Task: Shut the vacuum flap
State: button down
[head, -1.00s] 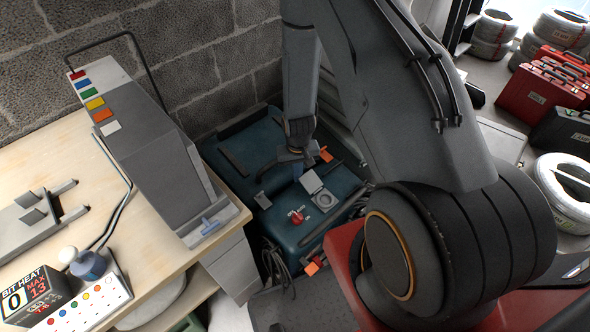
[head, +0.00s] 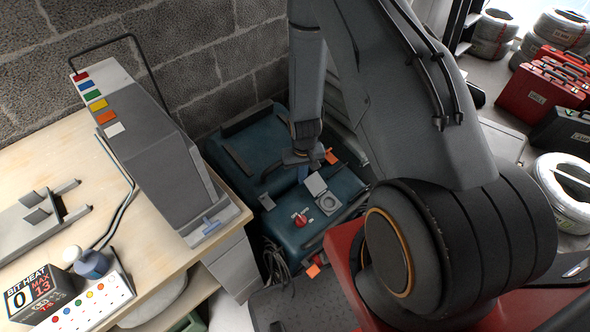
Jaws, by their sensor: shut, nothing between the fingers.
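The vacuum (head: 262,155) is a dark teal machine on the floor against the block wall. On its top, a small light-grey flap (head: 316,184) stands open. The round grey socket (head: 330,204) beside it is uncovered. My gripper (head: 303,175) points down just behind and left of the flap, close to it. Its fingers are shut and empty. They are small and partly dark, so I cannot tell whether they touch the flap.
A red knob (head: 300,219) sits in front of the flap, and an orange tab (head: 331,157) behind it. A workbench (head: 150,215) with a grey machine (head: 160,140) stands at the left. Red cases (head: 545,88) and conduit reels (head: 568,190) stand at the right.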

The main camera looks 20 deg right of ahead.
jog(key=shift+s+a+r+g+p, duration=0.1)
jog(key=shift+s+r+p, duration=0.25)
jog(key=shift+r, duration=0.2)
jog(key=shift+s+d+r+g+p, duration=0.1)
jog(key=shift+s+r+p, duration=0.25)
jog(key=shift+r, duration=0.15)
jog(key=shift+s+a+r+g+p, duration=0.1)
jog(key=shift+s+r+p, duration=0.2)
jog(key=shift+r, duration=0.25)
jog(key=shift+w+a+r+p, duration=0.15)
jog(key=shift+r+p, duration=0.15)
jog(key=shift+r, duration=0.15)
jog(key=shift+w+a+r+p, duration=0.1)
jog(key=shift+r+p, duration=0.15)
jog(key=shift+r, duration=0.15)
jog(key=shift+w+a+r+p, duration=0.1)
jog(key=shift+w+r+p, duration=0.15)
jog(key=shift+r, duration=0.35)
jog(key=shift+w+d+r+p, duration=0.1)
jog(key=shift+w+r+p, duration=0.1)
jog(key=shift+r+p, duration=0.25)
jog(key=shift+w+a+r+p, duration=0.1)
jog(key=shift+w+r+p, duration=0.1)
jog(key=shift+r, duration=0.5)
